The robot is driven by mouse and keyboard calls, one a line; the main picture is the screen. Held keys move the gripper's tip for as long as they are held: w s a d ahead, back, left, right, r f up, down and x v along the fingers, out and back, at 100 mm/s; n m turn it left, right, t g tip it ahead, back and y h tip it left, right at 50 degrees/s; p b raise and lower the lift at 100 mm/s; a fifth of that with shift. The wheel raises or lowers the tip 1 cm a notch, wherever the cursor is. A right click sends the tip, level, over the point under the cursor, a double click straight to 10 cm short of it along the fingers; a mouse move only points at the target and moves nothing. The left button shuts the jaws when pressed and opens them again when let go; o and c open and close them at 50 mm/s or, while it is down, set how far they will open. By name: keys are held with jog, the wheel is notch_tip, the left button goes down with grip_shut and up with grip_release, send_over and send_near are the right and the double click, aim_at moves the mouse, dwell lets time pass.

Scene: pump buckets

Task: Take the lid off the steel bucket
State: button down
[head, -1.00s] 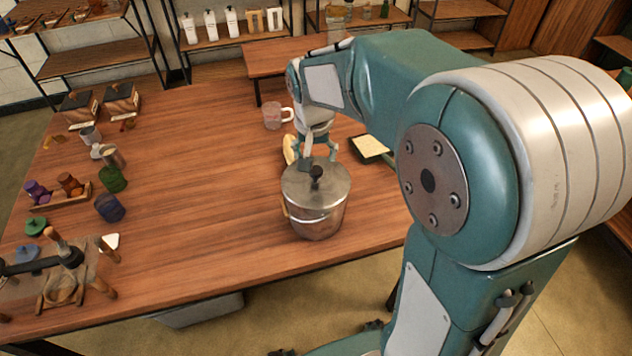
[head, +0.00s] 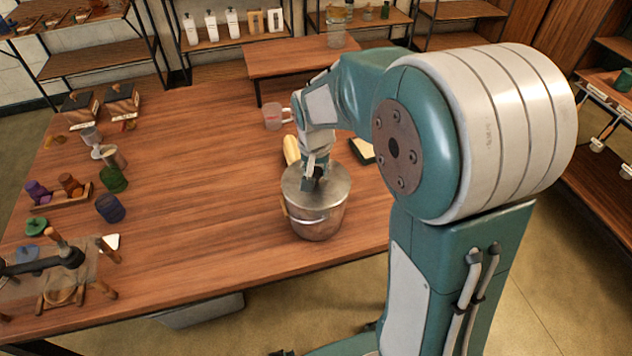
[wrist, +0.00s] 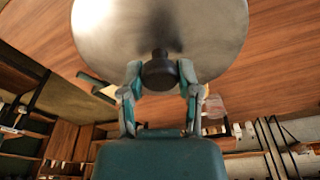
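The steel bucket (head: 318,222) stands upright on the wooden table near its front edge. Its round steel lid (head: 332,190) sits on top, and the lid also fills the upper part of the wrist view (wrist: 110,25). The lid's dark knob (wrist: 159,73) lies between the two fingers of my gripper (wrist: 161,80). In the head view my gripper (head: 314,182) is down at the knob and partly hides it.
A clear jug (head: 274,117) and a pale yellow object (head: 291,150) stand behind the bucket. A dark-edged tray (head: 362,150) lies to the right, partly hidden by my arm.

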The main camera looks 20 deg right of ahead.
aim_at(316, 169)
dwell(0.3)
jog(key=shift+r, duration=0.5)
notch_tip(316, 169, up, 3)
jog(key=shift+s+f, duration=0.15)
jog(key=shift+f, duration=0.05)
jog(key=s+r, duration=1.3)
jog(key=r, duration=0.1)
jog(key=shift+s+a+r, duration=0.2)
jog(key=shift+s+r, duration=0.15)
jog(key=shift+r, duration=0.05)
jog(key=shift+s, duration=0.1)
dwell(0.7)
